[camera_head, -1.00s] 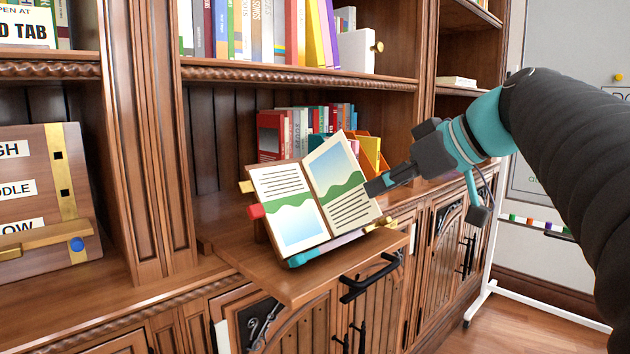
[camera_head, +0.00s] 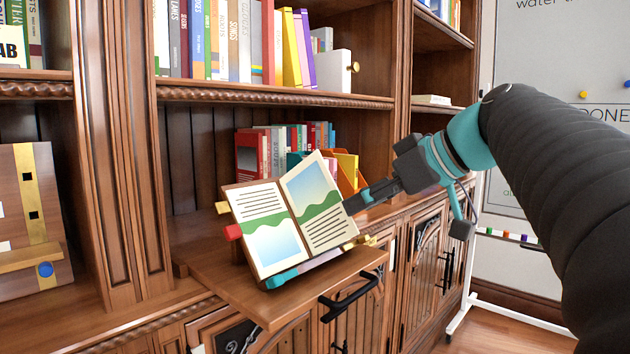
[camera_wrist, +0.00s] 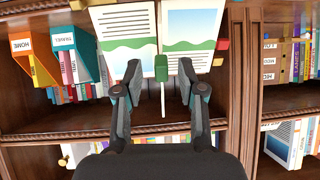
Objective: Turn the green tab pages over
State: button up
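An open book (camera_head: 281,229) rests tilted on a stand on the pull-out shelf. Its right page (camera_head: 320,200) is raised at an angle. My gripper (camera_head: 350,204) is at that page's outer edge, coming from the right. In the wrist view, my gripper (camera_wrist: 160,78) is open, one finger on each side of a green tab (camera_wrist: 162,69); a gap shows between the tab and each finger. In the head view the green tab is not visible. A red tab (camera_head: 233,232) and a yellow tab (camera_head: 222,207) stick out on the book's left side.
The pull-out shelf (camera_head: 222,283) has a black handle (camera_head: 350,298) at its front. A wooden upright (camera_head: 402,80) rises behind my arm. A whiteboard stand (camera_head: 466,300) is at the right.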

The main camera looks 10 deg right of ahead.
jog(key=v, duration=1.1)
jog(key=shift+f, duration=0.2)
jog(key=a+f+m+g+h, duration=0.2)
jog(key=a+f+m, duration=0.4)
jog(key=f, duration=0.8)
jog(key=s+a+f+m+h, duration=0.1)
jog(key=s+f, duration=0.4)
jog(key=f, duration=0.6)
jog(key=s+f+h, duration=0.4)
jog(key=s+f, duration=0.1)
jog(key=f, duration=0.7)
jog(key=shift+a+f+m+g, duration=0.3)
jog(key=shift+a+m+g, duration=0.05)
jog(key=shift+m+g, duration=0.05)
